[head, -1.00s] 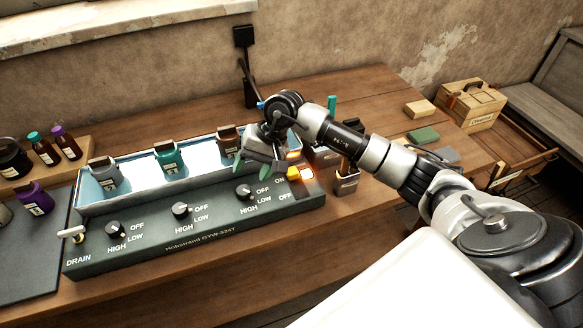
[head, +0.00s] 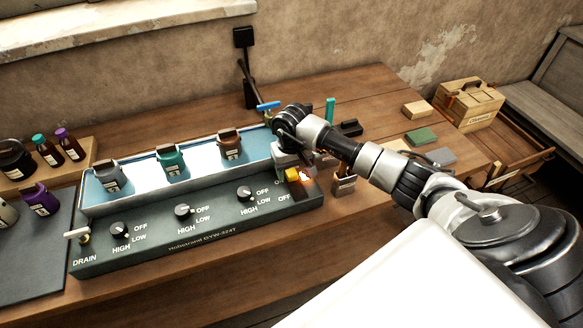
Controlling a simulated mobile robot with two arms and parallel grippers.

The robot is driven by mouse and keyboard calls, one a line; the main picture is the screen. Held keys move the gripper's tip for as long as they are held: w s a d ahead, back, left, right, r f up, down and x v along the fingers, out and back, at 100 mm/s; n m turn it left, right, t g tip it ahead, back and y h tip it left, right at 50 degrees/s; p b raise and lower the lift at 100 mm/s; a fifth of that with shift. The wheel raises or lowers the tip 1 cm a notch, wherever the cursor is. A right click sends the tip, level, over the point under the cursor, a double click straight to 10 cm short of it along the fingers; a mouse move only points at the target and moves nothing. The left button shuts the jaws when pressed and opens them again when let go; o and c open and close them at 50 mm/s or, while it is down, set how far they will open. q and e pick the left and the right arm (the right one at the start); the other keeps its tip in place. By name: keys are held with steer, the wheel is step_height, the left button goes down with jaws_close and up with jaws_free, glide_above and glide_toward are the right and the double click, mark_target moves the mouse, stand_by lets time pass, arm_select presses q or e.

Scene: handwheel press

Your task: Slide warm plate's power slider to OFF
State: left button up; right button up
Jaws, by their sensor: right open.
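The warm plate (head: 150,256) is a long dark green unit with a lit blue trough and a front panel of knobs. Its power slider (head: 292,174) is a yellow block at the panel's right end, with an orange glow beside it and an OFF label below. My right gripper (head: 289,160) is over this right end, just behind and above the slider, and is open. Its fingertips are mostly hidden, so I cannot tell whether they touch the slider. My left gripper is not in view.
Grey, teal and brown bottles (head: 171,160) stand in the trough. Several knobs (head: 183,211) line the panel, and a white drain lever (head: 76,234) is at its left end. Small blocks (head: 422,137) and a wooden box (head: 470,104) are at the right. A blue-handled tap (head: 268,106) is behind the gripper.

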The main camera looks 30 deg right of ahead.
steer(key=shift+f, duration=0.5)
steer(key=shift+c, duration=0.3)
